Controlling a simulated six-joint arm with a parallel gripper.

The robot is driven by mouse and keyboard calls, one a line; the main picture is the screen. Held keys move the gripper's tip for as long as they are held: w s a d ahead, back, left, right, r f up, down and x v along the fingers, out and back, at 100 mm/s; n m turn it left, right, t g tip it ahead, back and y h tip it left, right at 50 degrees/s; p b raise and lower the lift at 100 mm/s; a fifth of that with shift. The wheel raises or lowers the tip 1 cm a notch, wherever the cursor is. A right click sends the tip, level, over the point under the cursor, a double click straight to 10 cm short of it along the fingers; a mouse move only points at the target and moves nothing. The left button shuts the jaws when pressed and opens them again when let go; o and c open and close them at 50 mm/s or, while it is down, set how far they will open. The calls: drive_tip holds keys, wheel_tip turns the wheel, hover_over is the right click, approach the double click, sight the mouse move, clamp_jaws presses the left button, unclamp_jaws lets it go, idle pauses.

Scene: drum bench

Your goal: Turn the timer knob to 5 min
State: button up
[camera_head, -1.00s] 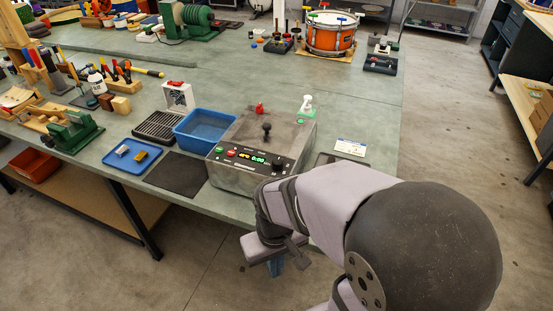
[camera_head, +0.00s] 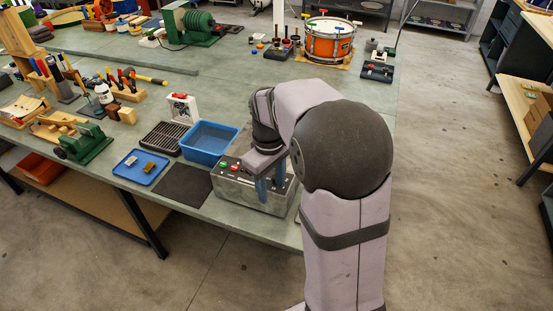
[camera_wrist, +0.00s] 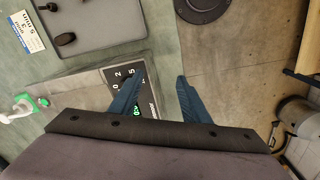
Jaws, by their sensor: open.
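My gripper (camera_head: 271,190) is at the box's front panel, pointing down, with blue fingers apart. In the wrist view, the open gripper (camera_wrist: 158,82) has its left finger over the panel and its right finger over the floor. The timer knob is hidden, so its setting cannot be read.
A printed card (camera_wrist: 26,31) lies on the bench. A blue bin (camera_head: 209,142) stands left of the box, with a black mat (camera_head: 183,186) and blue tray (camera_head: 141,167) farther left. Open floor lies in front.

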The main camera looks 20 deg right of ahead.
drive_tip(key=w+d+r+p, duration=0.1)
drive_tip(key=w+d+r+n, duration=0.1)
drive_tip(key=w+r, duration=0.1)
drive_tip(key=w+d+r+n+p, duration=0.1)
drive_tip(key=w+r, duration=0.1)
drive_tip(key=shift+d+r+p, duration=0.1)
drive_tip(key=shift+d+p, duration=0.2)
drive_tip(key=shift+p, duration=0.05)
drive_tip(key=shift+w+d+f+p, duration=0.1)
drive_tip(key=shift+f+p, duration=0.4)
drive_tip(key=shift+f, duration=1.35)
drive_tip(key=shift+w+f+p, duration=0.1)
drive_tip(key=shift+f+p, duration=0.4)
drive_tip(key=shift+f, duration=1.3)
drive_tip(key=c, duration=1)
